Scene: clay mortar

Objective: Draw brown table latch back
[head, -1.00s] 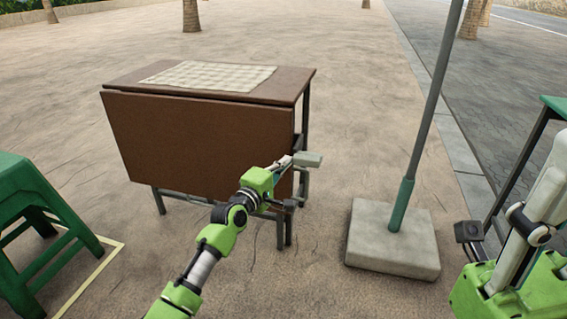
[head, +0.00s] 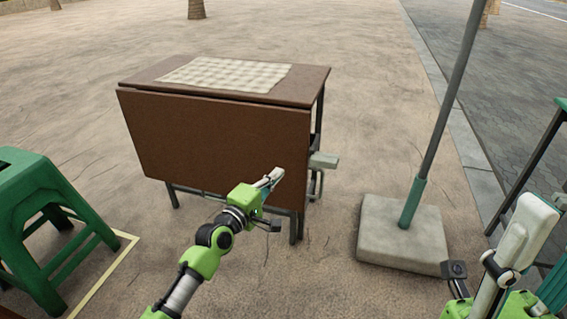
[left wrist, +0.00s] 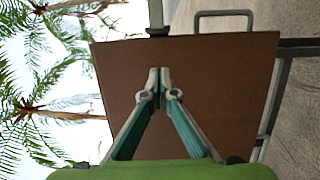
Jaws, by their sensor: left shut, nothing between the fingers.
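The brown table (head: 240,135) stands mid-view with its front leaf hanging down. A light grey block (head: 323,160) sticks out at its right side above a grey loop (head: 318,185); I take these for the latch parts but cannot tell which moves. In the left wrist view the leaf (left wrist: 215,90) fills the middle, with the loop (left wrist: 225,14) at the top edge. My left gripper (head: 275,175) is shut and empty in front of the leaf, left of the block and apart from it. Part of my right gripper (head: 525,235) shows at the right edge; its opening is unclear.
A checked cloth (head: 225,73) lies on the tabletop. A green stool (head: 45,215) stands at the left. A pole on a concrete base (head: 385,240) stands right of the table. Open ground lies between the table and the base.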

